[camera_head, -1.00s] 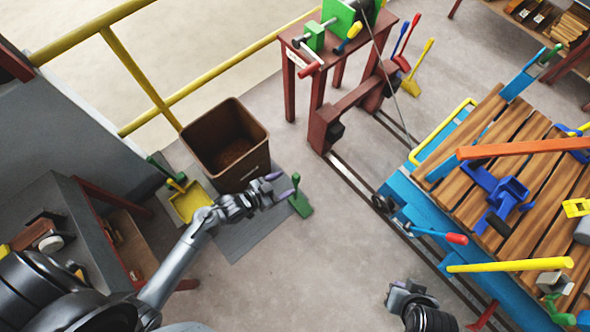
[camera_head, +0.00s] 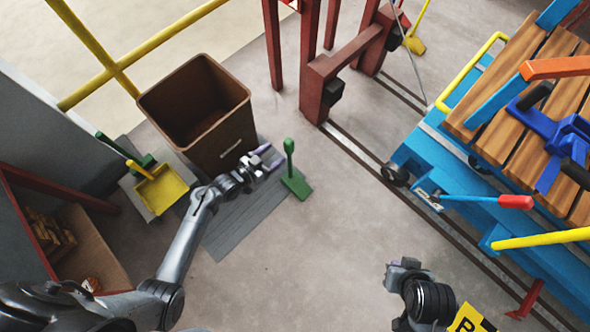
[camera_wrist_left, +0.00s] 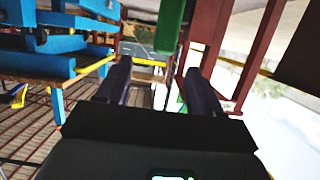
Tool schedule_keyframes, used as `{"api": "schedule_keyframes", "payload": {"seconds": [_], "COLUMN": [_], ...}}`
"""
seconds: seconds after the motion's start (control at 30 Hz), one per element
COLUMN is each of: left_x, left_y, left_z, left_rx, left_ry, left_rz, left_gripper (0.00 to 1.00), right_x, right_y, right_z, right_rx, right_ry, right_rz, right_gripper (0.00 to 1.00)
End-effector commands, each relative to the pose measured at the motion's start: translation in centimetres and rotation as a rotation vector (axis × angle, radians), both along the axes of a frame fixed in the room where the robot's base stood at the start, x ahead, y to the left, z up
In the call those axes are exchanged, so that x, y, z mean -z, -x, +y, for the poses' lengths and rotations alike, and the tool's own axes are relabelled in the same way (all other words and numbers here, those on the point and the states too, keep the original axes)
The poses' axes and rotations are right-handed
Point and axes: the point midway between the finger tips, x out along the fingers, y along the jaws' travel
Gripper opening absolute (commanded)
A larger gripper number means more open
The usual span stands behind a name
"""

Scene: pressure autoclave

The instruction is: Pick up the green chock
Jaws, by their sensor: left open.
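The green chock (camera_head: 295,184) is a small flat block with an upright handle. It stands on the floor beside the right edge of a grey mat in the head view. My left gripper (camera_head: 269,160) is open and empty, just left of the handle, with its fingers pointing towards it. A gap shows between the fingers and the handle. In the left wrist view a green piece (camera_wrist_left: 170,25), probably the chock, shows ahead of the open fingers (camera_wrist_left: 158,75), nearer the right one. My right arm's end (camera_head: 405,275) is at the lower middle; its fingers cannot be made out.
A brown bin (camera_head: 199,108) stands behind my left gripper. A yellow dustpan (camera_head: 161,189) and green brush lie left of it. A red stand (camera_head: 330,88), floor rails and a blue cart (camera_head: 437,160) are to the right. Floor in front of the chock is clear.

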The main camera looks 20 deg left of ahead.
Motion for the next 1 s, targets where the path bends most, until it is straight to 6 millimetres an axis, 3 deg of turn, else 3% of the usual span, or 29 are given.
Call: {"api": "schedule_keyframes", "payload": {"seconds": [0.4,0.67,1.0], "left_x": [2.1,2.4,4.2], "left_y": [-4.2,-5.4,-8.4], "left_z": [-1.7,-2.3,-3.2], "left_rx": [-0.001,0.000,0.000], "left_ry": [0.001,-0.001,0.001], "left_rz": [-0.008,-0.008,-0.009], "left_gripper": [0.66,0.66,0.66], "right_x": [3.3,4.0,7.3], "right_y": [0.0,-0.1,-0.1], "right_z": [0.2,0.2,0.1], "right_rx": [0.005,0.006,0.003], "right_ry": [-0.010,-0.010,-0.006], "right_rz": [-0.003,-0.003,-0.002], "right_gripper": [0.00,0.00,0.00]}}
